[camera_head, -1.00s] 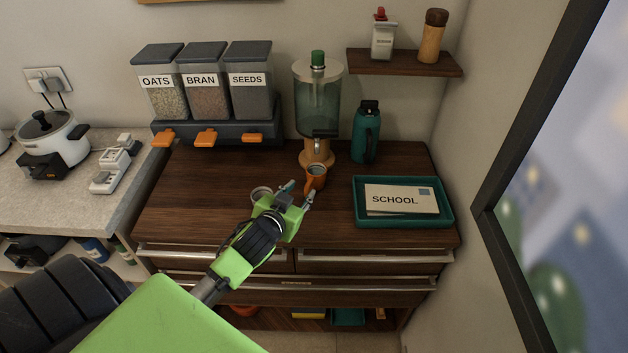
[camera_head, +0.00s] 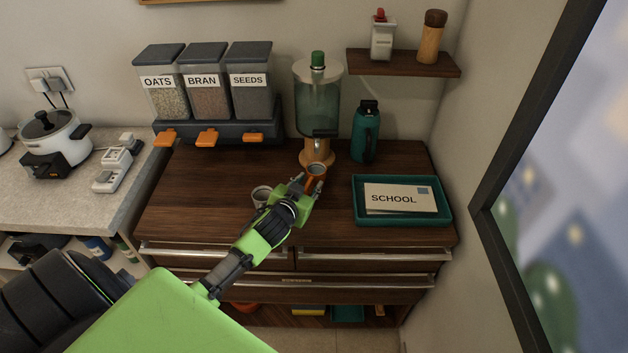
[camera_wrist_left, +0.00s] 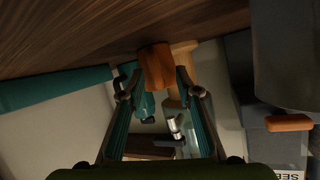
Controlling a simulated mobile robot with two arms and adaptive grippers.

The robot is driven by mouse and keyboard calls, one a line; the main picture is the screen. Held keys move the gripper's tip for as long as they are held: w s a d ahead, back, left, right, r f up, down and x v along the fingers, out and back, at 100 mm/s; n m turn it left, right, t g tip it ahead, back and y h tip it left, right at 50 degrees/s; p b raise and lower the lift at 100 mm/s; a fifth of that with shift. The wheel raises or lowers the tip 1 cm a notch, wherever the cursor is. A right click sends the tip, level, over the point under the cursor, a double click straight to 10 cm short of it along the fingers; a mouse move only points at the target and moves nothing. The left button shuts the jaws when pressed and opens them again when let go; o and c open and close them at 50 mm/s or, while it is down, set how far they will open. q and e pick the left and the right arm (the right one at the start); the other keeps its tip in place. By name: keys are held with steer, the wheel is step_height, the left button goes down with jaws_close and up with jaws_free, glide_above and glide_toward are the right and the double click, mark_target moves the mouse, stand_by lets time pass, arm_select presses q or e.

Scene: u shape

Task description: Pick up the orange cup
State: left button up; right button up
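The orange cup (camera_head: 314,172) stands on the dark wooden dresser, in front of the glass drink dispenser. My left gripper (camera_head: 312,181) reaches it from the front left, with a finger on either side of the cup's lower part. In the left wrist view the orange cup (camera_wrist_left: 156,66) shows between the two fingertips (camera_wrist_left: 154,82). The fingers are spread apart, and I cannot tell whether they touch the cup. The gripper hides part of the cup in the head view. My right gripper is not in view.
A teal tray (camera_head: 405,219) holds an envelope. The dresser top (camera_head: 200,190) is clear at left.

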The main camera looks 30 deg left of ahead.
arm_select(q)
jaws_close()
steer(key=shift+r, duration=0.15)
steer(key=shift+r, duration=1.3)
steer(key=shift+s+d+r, duration=0.1)
steer(key=shift+r, duration=0.2)
steer(key=s+d+r+b, duration=0.2)
steer(key=s+d+r, duration=0.5)
steer(key=s+r, duration=0.2)
steer(key=shift+v, duration=1.05)
steer(key=shift+s+d+f, duration=0.15)
steer(key=shift+d, duration=0.05)
